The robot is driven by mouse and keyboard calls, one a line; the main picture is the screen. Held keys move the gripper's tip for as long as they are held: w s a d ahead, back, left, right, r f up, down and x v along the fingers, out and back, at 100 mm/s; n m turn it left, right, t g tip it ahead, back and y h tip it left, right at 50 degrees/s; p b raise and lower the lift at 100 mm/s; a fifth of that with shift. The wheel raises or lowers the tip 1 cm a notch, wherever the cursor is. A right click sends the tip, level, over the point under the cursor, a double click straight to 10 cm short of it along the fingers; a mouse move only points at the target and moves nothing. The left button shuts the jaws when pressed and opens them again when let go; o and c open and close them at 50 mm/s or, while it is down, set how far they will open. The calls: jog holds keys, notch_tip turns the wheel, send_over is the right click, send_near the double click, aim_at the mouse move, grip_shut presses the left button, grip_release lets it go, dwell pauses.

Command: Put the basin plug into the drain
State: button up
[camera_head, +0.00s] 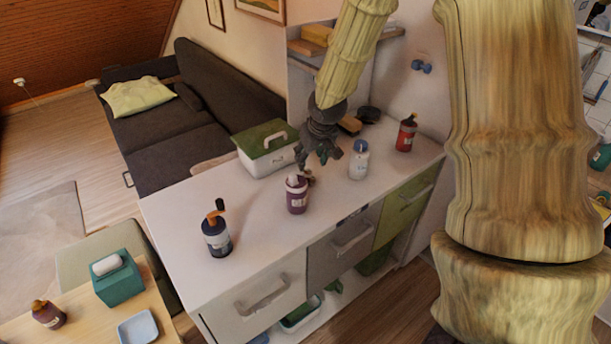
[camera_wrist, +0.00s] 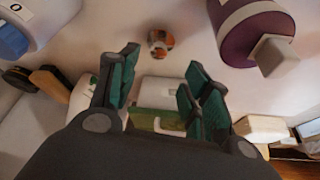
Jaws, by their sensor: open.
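My gripper (camera_head: 322,155) is over the white dresser top in the head view, between a purple bottle and a white bottle. In the wrist view its green-padded fingers (camera_wrist: 160,80) are apart with nothing held between them. A small round thing (camera_wrist: 159,43) with a pale rim and orange-brown marks lies on the white top ahead of the fingertips. I cannot tell whether it is the basin plug. A small brownish thing (camera_head: 308,177) shows below the gripper in the head view, partly hidden. I make out no drain or basin in either view.
The purple bottle (camera_head: 297,194) and white blue-capped bottle (camera_head: 358,163) stand close to the gripper. A red bottle (camera_head: 405,134), a dark pump bottle (camera_head: 216,236) and a green-lidded box (camera_head: 265,152) also stand on the dresser (camera_head: 168,212). Its left part is mostly clear.

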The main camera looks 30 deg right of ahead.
aim_at(308, 171)
jog(key=x, duration=0.3)
jog(key=shift+d, duration=0.2)
jog(key=shift+s+p+x, duration=0.1)
jog(key=shift+p+x, duration=0.35)
jog(key=shift+x, duration=1.1)
jog(key=shift+s+p+x, duration=0.15)
jog(key=shift+p+x, duration=0.3)
jog(key=shift+x, duration=1.05)
jog(key=shift+f, duration=0.1)
jog(key=c, duration=0.8)
jog(key=shift+r+b, duration=0.4)
jog(key=shift+r, duration=0.95)
jog(key=s+b, duration=0.1)
jog(key=s, duration=0.4)
jog(key=s+r+b, duration=0.1)
jog(key=s, duration=0.4)
jog(key=s+d+r+b, duration=0.1)
jog(key=s, duration=0.5)
jog(key=shift+r+b, duration=0.15)
jog(key=shift+b, duration=0.25)
